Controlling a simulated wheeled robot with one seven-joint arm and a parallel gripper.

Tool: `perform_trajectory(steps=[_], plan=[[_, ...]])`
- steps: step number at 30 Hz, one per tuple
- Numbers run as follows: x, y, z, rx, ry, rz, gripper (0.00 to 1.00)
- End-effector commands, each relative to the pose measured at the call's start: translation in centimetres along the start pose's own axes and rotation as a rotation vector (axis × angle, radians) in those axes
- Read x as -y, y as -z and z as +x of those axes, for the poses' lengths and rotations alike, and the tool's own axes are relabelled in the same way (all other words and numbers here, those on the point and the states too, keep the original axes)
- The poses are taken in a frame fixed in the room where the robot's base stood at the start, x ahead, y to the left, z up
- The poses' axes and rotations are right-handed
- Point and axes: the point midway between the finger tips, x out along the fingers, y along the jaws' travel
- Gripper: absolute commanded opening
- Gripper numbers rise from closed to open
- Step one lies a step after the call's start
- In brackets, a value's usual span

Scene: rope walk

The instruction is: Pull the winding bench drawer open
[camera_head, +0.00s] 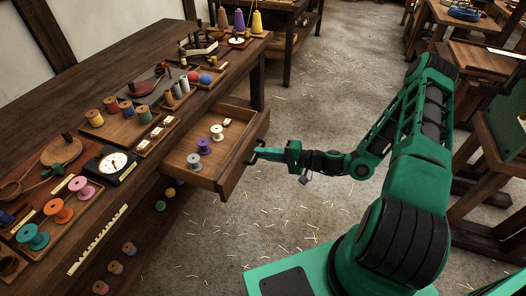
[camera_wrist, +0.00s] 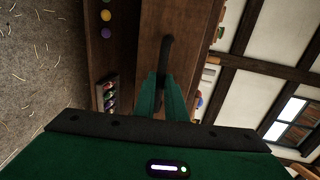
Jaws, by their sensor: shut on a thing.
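The winding bench (camera_head: 150,50) is a long dark wooden bench along the left. Its drawer (camera_head: 200,181) stands pulled out from the bench front, with a few spools and a small pale block inside. My gripper (camera_head: 254,156) is at the drawer's front and is shut on the dark drawer handle. In the wrist view the handle (camera_wrist: 167,50) runs up from between the green fingertips (camera_wrist: 164,78), against the brown drawer front (camera_wrist: 150,30).
The bench top holds spools in trays, a round dial (camera_head: 112,162) and tools. Coloured spools sit below the top. The floor (camera_head: 300,100) in front is clear except for straw bits. Another table (camera_head: 290,15) stands at the back, and wooden furniture (camera_head: 490,185) at the right.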

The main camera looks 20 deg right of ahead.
Motion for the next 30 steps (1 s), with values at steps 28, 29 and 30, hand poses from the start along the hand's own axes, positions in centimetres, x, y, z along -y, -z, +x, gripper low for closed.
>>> perform_trajectory(steps=[28, 29, 30], plan=[[-0.1, 0.2, -2.6, -0.005, -0.003, -0.001, 0.29], [-0.1, 0.2, -3.2, -0.005, -0.003, -0.001, 0.29], [-0.1, 0.2, -4.0, -0.006, -0.003, -0.001, 0.29]])
